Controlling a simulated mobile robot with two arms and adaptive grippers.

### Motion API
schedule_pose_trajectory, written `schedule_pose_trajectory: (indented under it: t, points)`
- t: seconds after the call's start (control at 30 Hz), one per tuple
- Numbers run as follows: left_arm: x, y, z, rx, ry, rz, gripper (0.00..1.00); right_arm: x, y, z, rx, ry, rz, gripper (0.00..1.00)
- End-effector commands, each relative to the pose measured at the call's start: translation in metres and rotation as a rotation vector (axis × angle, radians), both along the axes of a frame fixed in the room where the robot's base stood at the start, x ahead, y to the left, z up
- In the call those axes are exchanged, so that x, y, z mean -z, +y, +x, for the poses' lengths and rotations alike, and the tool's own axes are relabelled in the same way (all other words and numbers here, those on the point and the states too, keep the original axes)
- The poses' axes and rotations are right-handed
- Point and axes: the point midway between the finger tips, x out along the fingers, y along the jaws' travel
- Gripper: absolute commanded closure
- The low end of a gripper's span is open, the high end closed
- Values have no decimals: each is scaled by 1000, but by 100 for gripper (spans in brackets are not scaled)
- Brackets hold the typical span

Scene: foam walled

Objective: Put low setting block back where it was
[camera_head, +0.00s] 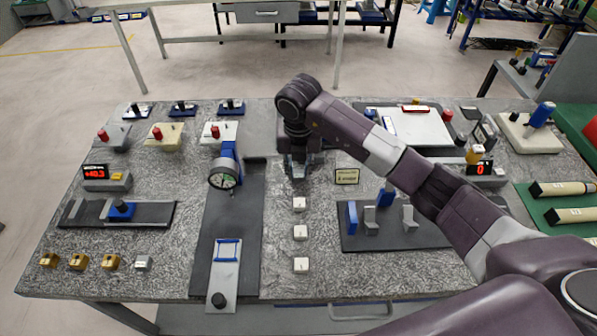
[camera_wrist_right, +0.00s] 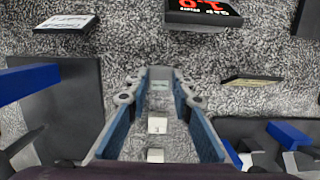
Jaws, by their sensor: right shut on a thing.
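My right gripper (camera_head: 297,172) points down at the table, behind a column of white blocks. In the wrist view its blue-padded fingers (camera_wrist_right: 160,78) are closed in at the tips on a small pale grey block (camera_wrist_right: 160,86) with faint marking; most of its sides are hidden by the fingers. The three white blocks in the head view are a far one (camera_head: 299,203), a middle one (camera_head: 300,232) and a near one (camera_head: 301,264). Two white blocks (camera_wrist_right: 157,125) also show between the fingers in the wrist view. I cannot read their labels. My left gripper is not in view.
A small sign (camera_head: 346,176) stands right of the gripper. A dial gauge (camera_head: 223,177) on a dark base stands to its left. A dark plate (camera_head: 420,235) with blue and grey uprights lies to the right. Bare table surrounds the white blocks.

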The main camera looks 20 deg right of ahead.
Motion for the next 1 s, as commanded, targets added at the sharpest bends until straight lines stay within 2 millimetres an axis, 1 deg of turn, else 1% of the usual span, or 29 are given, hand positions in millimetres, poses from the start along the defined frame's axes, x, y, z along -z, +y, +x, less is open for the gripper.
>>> schedule_pose_trajectory:
  t: [0.03, 0.13, 0.37, 0.5, 0.53, 0.67, 0.9, 1.0]
  points:
    - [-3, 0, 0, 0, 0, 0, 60, 6, 0, -1, 1, 2, 1, 100]
    - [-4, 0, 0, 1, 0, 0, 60, 13, 0, 0, 0, -1, 1, 100]
    - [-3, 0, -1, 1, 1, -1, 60, 15, 0, 0, -1, -2, 0, 100]
    - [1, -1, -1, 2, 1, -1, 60, 19, 0, 0, -1, -2, -1, 100]
    - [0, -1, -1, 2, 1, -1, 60, 18, 0, 0, -1, -2, -1, 77]
    - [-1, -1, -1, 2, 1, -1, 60, 17, 0, 0, -1, -1, 0, 62]
    - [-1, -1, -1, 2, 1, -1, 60, 17, 0, 0, -1, -1, 0, 61]
    - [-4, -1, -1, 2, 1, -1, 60, 14, 0, 0, -1, -1, 1, 61]
